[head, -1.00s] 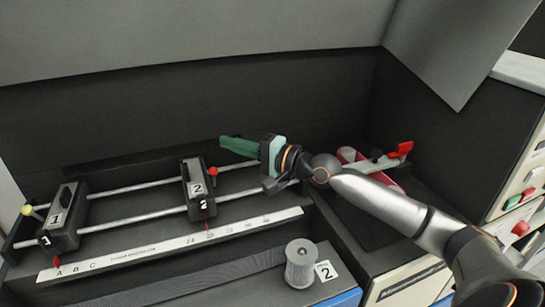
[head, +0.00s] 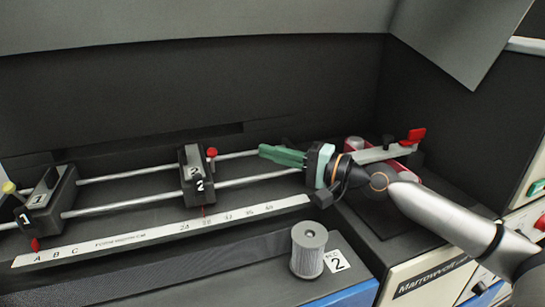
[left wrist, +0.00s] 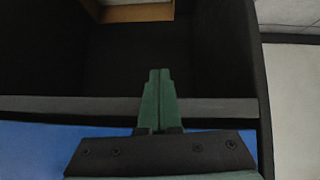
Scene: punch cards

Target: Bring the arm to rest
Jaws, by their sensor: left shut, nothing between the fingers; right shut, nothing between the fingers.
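My right gripper (head: 283,156) has green fingers and is shut and empty. Its arm comes in from the right in the head view, and the fingers point left above the rails, to the right of the slider marked 2 (head: 197,176). My left gripper (left wrist: 159,100) shows only in the left wrist view. Its green fingers are together with nothing between them, over a dark open space with a blue surface below.
A slider marked 1 (head: 46,200) sits at the left of the rails. A white lettered scale (head: 150,235) runs in front. A red-handled lever (head: 414,137) is behind my right wrist.

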